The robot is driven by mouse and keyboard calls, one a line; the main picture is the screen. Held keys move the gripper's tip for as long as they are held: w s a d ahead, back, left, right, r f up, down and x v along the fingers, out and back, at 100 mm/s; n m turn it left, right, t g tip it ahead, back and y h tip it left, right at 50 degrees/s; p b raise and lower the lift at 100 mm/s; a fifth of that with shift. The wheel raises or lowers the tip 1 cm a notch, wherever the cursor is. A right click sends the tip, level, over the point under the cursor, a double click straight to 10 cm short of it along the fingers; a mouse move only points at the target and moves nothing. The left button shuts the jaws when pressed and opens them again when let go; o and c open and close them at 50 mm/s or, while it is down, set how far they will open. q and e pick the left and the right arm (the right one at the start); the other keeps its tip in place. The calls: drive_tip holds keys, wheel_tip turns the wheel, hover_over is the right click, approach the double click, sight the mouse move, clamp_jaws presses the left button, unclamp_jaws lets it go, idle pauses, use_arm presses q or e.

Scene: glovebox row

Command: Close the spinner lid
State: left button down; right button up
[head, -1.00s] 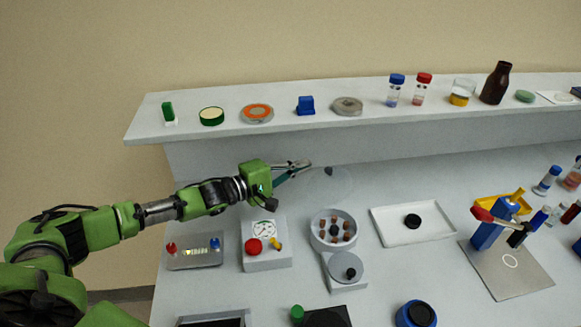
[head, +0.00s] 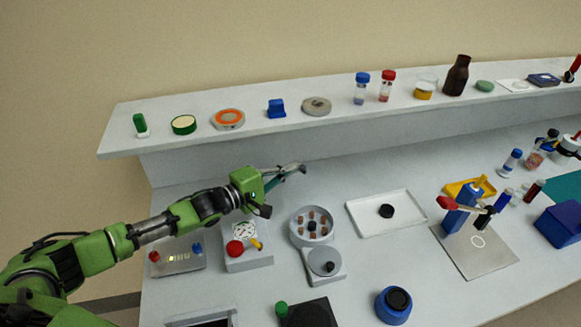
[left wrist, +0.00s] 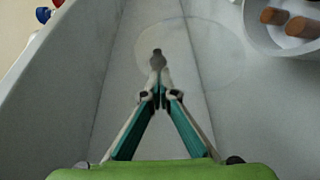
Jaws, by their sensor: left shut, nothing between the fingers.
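The spinner (head: 294,234) is a round grey drum on the bench with several brown tubes inside; its top is open. Part of it shows at the top right of the left wrist view (left wrist: 257,38). My left gripper (head: 301,168) is shut and empty behind the drum. In the left wrist view its fingertips (left wrist: 160,72) are close to the knob; contact is unclear. My right gripper is out of view.
A grey disc with a black knob (head: 326,267) sits in front of the drum. A dial box (head: 247,257) stands to the left, a white tray (head: 417,222) to the right. The shelf (head: 345,114) with several items runs behind my left gripper.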

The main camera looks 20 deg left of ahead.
sight(291, 176)
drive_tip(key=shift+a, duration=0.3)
use_arm(q)
drive_tip(key=s+d+m, duration=0.1)
drive_tip(key=s+m+t, duration=0.1)
drive_tip(key=m, duration=0.1)
drive_tip(key=shift+s+d+r+h+b, duration=0.25)
drive_tip(key=shift+d+r+h+b, duration=0.05)
drive_tip(key=shift+d+r+b, duration=0.1)
drive_tip(key=shift+s+d+r+m+t+h+b, duration=0.15)
drive_tip(key=shift+s+d+m+h+b, duration=0.25)
drive_tip(key=shift+m, duration=0.35)
drive_tip(key=shift+s+d+m+t+h+b, duration=0.25)
drive_tip(key=shift+s+m+b, duration=0.1)
drive_tip(key=shift+s+m, duration=0.4)
drive_tip(key=shift+s+d+r+m+t+h+b, duration=0.1)
drive_tip(key=shift+s+d+m+h+b, duration=0.25)
drive_tip(key=shift+m, duration=0.45)
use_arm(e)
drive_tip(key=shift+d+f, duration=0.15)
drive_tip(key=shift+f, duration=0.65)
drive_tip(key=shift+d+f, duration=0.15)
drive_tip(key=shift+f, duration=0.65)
use_arm(q)
drive_tip(key=shift+s, duration=0.1)
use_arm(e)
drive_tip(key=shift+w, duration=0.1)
